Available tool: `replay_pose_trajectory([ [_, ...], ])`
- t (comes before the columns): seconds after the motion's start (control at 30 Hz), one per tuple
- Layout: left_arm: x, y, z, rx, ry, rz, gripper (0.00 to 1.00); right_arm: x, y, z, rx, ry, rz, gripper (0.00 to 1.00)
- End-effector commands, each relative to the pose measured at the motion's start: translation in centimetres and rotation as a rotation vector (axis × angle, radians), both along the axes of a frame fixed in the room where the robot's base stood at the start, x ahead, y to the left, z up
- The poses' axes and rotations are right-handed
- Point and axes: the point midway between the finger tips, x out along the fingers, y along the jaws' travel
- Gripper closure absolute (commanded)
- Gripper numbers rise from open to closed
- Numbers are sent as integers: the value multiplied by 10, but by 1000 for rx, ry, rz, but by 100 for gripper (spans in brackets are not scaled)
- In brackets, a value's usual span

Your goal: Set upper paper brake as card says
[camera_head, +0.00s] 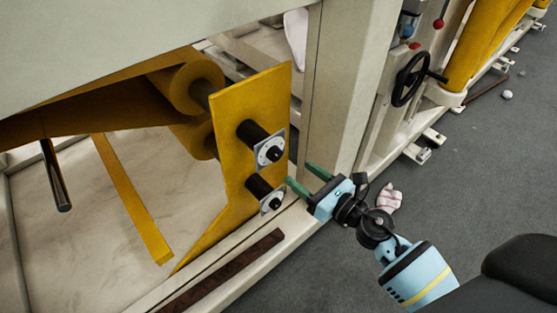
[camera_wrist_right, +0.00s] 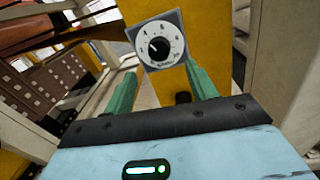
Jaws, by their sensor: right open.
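Two square dial plates with black knobs sit on the yellow upright plate: the upper dial (camera_head: 269,152) and the lower dial (camera_head: 272,202). My right gripper (camera_head: 308,178) is open and empty, just right of the dials, its green fingers pointing toward the yellow plate. In the right wrist view a dial (camera_wrist_right: 159,45) shows ahead, beyond and above the gap between my open fingers (camera_wrist_right: 162,85), with no contact visible. I cannot tell which of the two it is. Its scale shows a 4 and a 6; the exact setting is too small to read surely. No card is recognisable. My left gripper is out of view.
A cream machine post (camera_head: 345,90) stands just behind my right gripper. A black handwheel (camera_head: 409,79) is further right. A crumpled pinkish cloth (camera_head: 389,200) lies on the grey floor. Yellow rolls (camera_head: 193,85) are left of the plate. Open floor lies at the right.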

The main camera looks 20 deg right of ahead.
Motion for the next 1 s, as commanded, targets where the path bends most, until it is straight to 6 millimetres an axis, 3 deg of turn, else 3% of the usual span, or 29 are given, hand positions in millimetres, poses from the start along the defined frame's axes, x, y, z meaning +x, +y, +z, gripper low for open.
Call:
replay_pose_trajectory([
  [0.5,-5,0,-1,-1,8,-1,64,60,27,0,5,0,0,43],
  [0.93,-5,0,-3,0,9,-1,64,69,31,0,5,1,0,43],
  [1.0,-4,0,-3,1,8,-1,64,68,31,0,5,1,0,52],
])
